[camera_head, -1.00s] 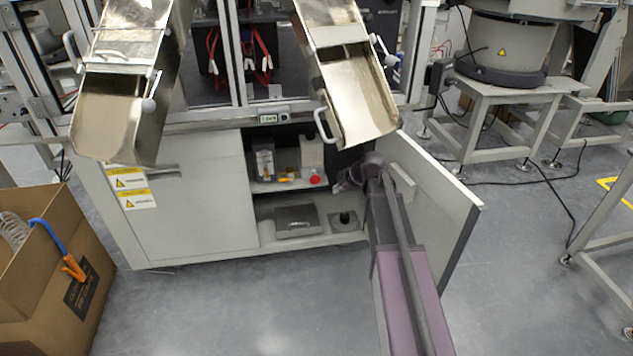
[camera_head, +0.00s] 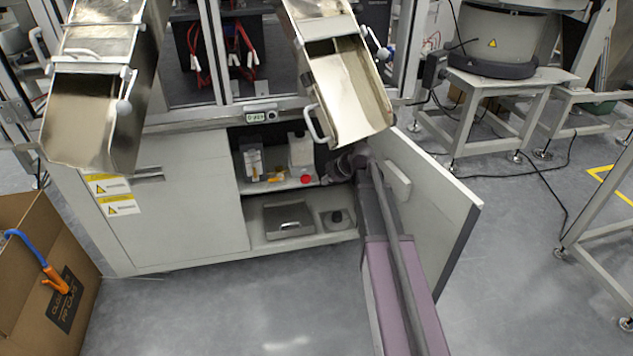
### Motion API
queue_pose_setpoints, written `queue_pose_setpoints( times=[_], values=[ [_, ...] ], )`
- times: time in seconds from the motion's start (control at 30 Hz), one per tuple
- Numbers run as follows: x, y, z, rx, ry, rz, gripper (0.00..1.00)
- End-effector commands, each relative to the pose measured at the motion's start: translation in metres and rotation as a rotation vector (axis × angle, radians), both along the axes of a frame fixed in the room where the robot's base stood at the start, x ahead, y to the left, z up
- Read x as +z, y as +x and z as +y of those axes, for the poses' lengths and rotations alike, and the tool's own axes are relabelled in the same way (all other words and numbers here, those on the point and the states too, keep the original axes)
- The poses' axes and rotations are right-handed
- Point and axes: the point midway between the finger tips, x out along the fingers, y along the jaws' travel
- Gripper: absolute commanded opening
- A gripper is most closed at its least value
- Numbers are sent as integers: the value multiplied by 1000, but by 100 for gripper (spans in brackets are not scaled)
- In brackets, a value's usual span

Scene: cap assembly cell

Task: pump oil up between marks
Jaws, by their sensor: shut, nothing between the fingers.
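Inside the open cabinet, on the upper shelf, stands a clear container with a pale label (camera_head: 251,160), which looks like an oil reservoir. Its marks and oil level are too small to read. A small yellow-orange part (camera_head: 277,174) lies beside it. A whitish bottle or tank (camera_head: 301,151) stands to the right, with a red round cap or knob (camera_head: 305,180) low in front. My gripper (camera_head: 328,178) is at the cabinet opening, just right of the red knob. It is small and dark here, shut and empty. I cannot tell whether it touches anything.
The open cabinet door (camera_head: 432,205) stands right of my arm. A metal chute (camera_head: 345,95) hangs above the opening. The lower shelf holds a grey flat box (camera_head: 289,220) and a dark round part (camera_head: 337,217). A cardboard box (camera_head: 35,270) stands at the left. The front floor is clear.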

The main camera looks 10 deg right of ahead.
Motion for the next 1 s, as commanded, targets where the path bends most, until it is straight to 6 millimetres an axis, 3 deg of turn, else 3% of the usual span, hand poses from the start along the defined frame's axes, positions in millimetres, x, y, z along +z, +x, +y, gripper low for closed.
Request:
queue_pose_setpoints(
  times=[1.0],
  values=[
    [-68, 41, 33, 0, -1, 0, 0]
  ],
)
